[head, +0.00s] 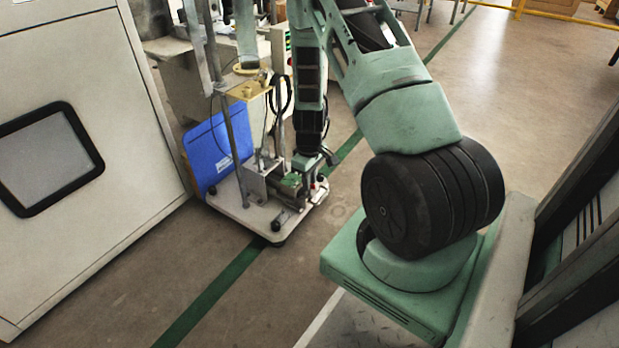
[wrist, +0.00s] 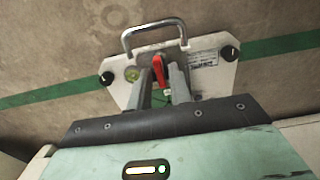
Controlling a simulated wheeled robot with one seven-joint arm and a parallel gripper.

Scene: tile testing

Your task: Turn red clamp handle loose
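The red clamp handle (wrist: 158,68) shows in the wrist view, standing up from a white base plate (wrist: 207,78) near a metal bar handle. My gripper (wrist: 162,78) reaches over the plate with its two grey fingers apart. In the head view my gripper (head: 308,166) points down at the low front part of the wheeled test stand (head: 240,212). The red handle is mostly hidden there.
A blue panel (head: 215,148) leans at the stand's left side. A large white cabinet (head: 85,190) stands at the left. A curved metal handle (wrist: 154,32) rises from the plate's edge.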

